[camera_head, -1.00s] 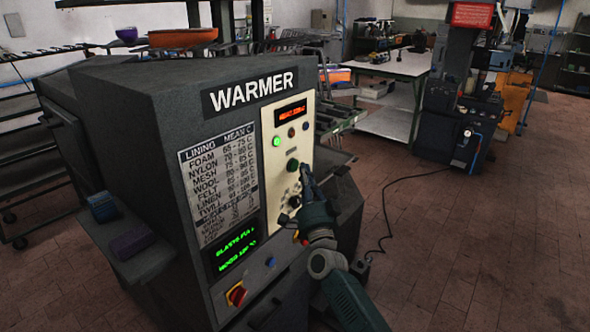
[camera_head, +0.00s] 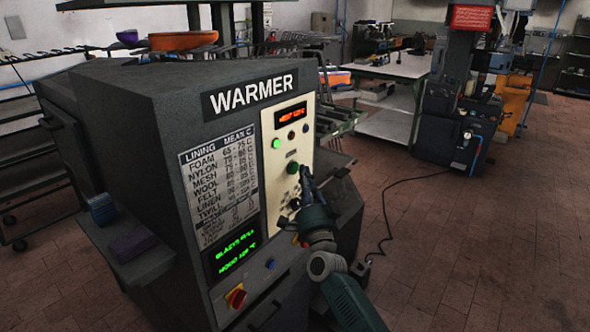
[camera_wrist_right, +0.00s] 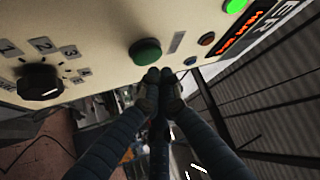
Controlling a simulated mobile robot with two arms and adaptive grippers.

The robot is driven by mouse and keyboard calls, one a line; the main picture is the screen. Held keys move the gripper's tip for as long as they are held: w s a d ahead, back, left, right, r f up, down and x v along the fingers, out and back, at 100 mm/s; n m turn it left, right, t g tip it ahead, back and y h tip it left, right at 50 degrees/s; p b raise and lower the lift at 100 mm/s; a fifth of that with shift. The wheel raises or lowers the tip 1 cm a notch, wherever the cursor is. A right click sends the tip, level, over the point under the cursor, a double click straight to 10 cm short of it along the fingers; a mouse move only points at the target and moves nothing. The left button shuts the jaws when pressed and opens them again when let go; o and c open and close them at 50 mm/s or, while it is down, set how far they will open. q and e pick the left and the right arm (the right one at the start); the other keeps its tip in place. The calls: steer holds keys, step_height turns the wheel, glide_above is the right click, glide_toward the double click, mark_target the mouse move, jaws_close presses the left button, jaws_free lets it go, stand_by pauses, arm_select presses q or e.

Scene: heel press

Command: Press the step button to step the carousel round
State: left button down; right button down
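The warmer (camera_head: 150,110) is a dark grey cabinet with a cream control panel on its front. A green push button (camera_head: 292,168) sits mid-panel; its label is too small to read. The same green button (camera_wrist_right: 145,52) shows large in the right wrist view. My right gripper (camera_head: 305,173) is in front of the panel, fingertips just beside the button. In the right wrist view the right gripper (camera_wrist_right: 160,76) has its fingertips together, empty, just below the button in the picture; contact cannot be told. My left gripper is out of view.
A black selector knob (camera_wrist_right: 40,82) with numbered marks is on the panel. A lit green lamp (camera_head: 277,143) and red display (camera_head: 293,116) are above the button. A red-yellow switch (camera_head: 236,296) and blue button (camera_head: 270,264) are lower. Open floor lies right.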

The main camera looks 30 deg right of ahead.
steer(key=shift+w, duration=0.15)
stand_by(0.3)
steer(key=shift+w+a, duration=0.15)
steer(key=shift+w, duration=0.1)
